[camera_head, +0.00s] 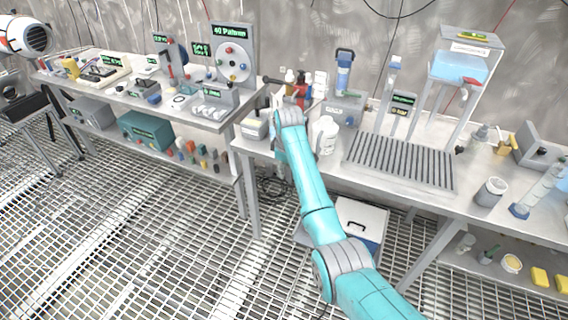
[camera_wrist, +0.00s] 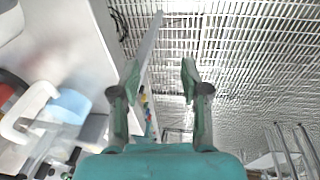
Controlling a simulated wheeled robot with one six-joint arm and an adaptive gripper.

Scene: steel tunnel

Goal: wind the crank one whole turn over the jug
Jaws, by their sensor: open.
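My gripper (camera_wrist: 160,80) is open in the wrist view, its two green fingers apart with nothing held between them. In the head view my teal arm reaches to the bench and its wrist hides part of the bench top. I cannot pick out the crank for certain. A white jug-like bottle (camera_head: 325,135) stands on the right-hand bench, just right of my wrist. Close at the left of the wrist view is a white loop-shaped part (camera_wrist: 28,112) beside a blue part (camera_wrist: 70,105); I cannot tell what they belong to.
A ribbed dark rack (camera_head: 400,160) lies on the right-hand bench. A water tank with a red tap (camera_head: 469,81) stands behind it. A panel with a round dial (camera_head: 235,62) stands on the left bench. Grating floor (camera_head: 130,230) lies open in front.

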